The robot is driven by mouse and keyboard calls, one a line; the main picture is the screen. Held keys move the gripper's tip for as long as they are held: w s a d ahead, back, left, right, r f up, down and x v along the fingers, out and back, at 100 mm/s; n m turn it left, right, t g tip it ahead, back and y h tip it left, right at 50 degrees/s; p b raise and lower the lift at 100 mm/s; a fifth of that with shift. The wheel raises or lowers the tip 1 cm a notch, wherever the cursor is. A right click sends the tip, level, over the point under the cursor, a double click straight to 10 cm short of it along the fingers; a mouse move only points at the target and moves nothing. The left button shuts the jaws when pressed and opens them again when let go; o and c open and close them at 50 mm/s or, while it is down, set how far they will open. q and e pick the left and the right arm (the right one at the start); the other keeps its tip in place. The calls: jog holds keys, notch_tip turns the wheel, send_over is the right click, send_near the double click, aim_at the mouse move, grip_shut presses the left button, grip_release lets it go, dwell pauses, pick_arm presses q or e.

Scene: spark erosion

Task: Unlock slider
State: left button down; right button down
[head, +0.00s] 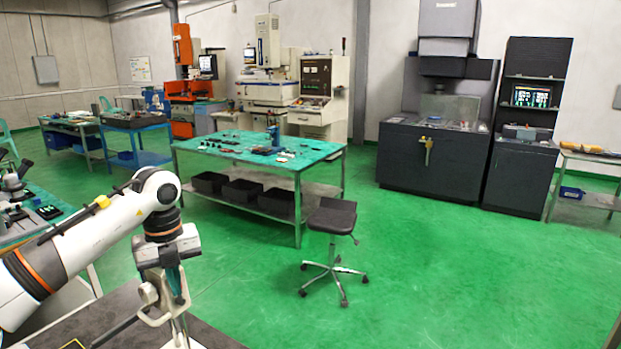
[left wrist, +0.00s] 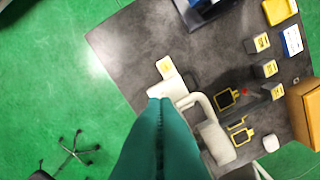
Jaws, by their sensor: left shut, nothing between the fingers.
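My left gripper (head: 176,284) hangs pointing down over the dark worktop in the head view. In the left wrist view its teal fingers (left wrist: 160,102) are together and empty. Their tips appear at a pale cream block (left wrist: 169,77) and a light grey bent handle (left wrist: 198,103); I cannot tell whether they touch. The handle joins a grey body (left wrist: 216,142). In the head view a pale metal frame (head: 157,316) shows beside and below the gripper, partly hidden by it. I cannot make out which part is the slider or its lock. My right gripper is out of view.
The dark worktop (left wrist: 130,45) carries yellow-outlined marks (left wrist: 226,98), several small labelled blocks (left wrist: 257,43), a yellow tray (left wrist: 279,10) and an orange-brown box (left wrist: 303,108). A stool (head: 332,217) stands on the open green floor. A teal bench (head: 215,143) is beyond.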

pick_arm(q)
jog(key=r, duration=0.1)
jog(key=s+r+p, duration=0.1)
jog(key=r, duration=0.1)
jog(key=a+r+p, duration=0.1)
jog(key=shift+s+r, duration=0.3)
jog(key=shift+s, duration=0.05)
jog(key=shift+f, duration=0.1)
